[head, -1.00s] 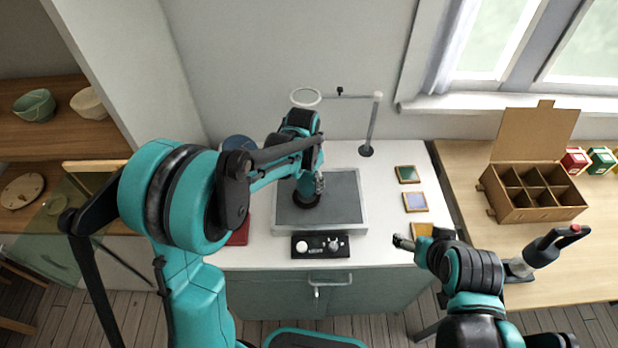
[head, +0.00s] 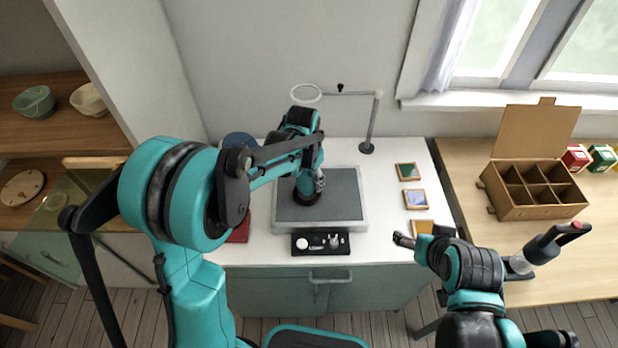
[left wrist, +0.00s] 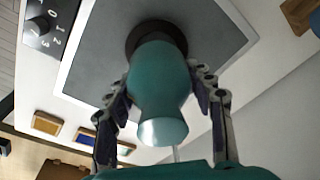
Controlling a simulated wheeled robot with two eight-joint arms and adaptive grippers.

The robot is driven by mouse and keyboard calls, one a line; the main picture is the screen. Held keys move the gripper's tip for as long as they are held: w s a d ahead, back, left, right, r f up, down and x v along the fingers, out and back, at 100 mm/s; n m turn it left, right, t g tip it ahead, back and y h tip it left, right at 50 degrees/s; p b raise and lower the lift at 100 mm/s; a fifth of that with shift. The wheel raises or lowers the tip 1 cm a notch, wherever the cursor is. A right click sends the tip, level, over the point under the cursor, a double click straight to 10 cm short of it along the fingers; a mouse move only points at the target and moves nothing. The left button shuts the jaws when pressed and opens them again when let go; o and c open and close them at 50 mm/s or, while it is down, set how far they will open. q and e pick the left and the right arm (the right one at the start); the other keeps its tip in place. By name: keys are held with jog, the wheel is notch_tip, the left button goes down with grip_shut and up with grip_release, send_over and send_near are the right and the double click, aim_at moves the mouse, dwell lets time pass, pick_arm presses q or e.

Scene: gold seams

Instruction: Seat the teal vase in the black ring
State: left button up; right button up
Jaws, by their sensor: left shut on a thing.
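The teal vase (left wrist: 158,85) shows in the left wrist view between the two fingers of my left gripper (left wrist: 165,95), which is shut on it. The black ring (left wrist: 140,32) lies on the grey mat, partly hidden behind the far end of the vase. I cannot tell whether the vase touches or sits in the ring. In the head view my left gripper (head: 318,180) is over the mat next to the black ring (head: 305,196), and the vase is mostly hidden by my arm. My right gripper (head: 403,240) is by the counter's front right, its fingers too small to read.
The grey mat (head: 345,210) lies in a pale frame on the white counter. A black control panel (head: 335,244) is in front of it. Small framed tiles (head: 416,199) lie to the right. A lamp with a ring head (head: 368,130) stands behind. A cardboard box (head: 540,205) is at right.

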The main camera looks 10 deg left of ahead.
pick_arm(q)
jog(key=shift+f+b, duration=0.85)
jog(key=shift+f, duration=0.35)
jog(key=o, duration=1.4)
jog(key=shift+c, duration=0.2)
jog(key=o, duration=0.4)
jog(key=shift+r, duration=0.15)
jog(key=shift+r+p, duration=2.95)
jog(key=shift+r, duration=0.95)
